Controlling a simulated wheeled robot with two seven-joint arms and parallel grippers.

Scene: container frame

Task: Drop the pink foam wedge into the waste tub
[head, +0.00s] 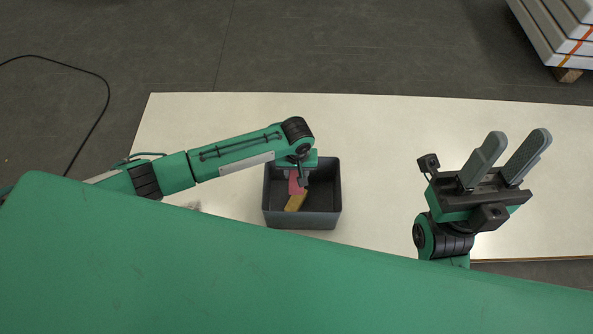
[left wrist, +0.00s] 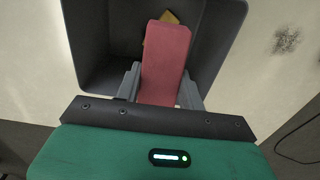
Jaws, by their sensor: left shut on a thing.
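The pink foam wedge (left wrist: 166,62) is held between the fingers of my left gripper (left wrist: 163,85), which is shut on it. In the head view the wedge (head: 296,186) shows partly below my left wrist, over the dark grey waste tub (head: 303,220). A yellow piece (head: 296,202) lies inside the tub, partly hidden by the wedge. My left gripper (head: 297,177) is mostly hidden by its own arm in the head view. My right gripper (head: 512,158) is open and empty above the right part of the table.
The pale table (head: 380,140) is mostly clear around the tub. A dark speckled patch (left wrist: 287,40) marks its surface. A black cable (head: 103,110) lies on the floor at left. Stacked light slabs (head: 560,35) stand at the top right.

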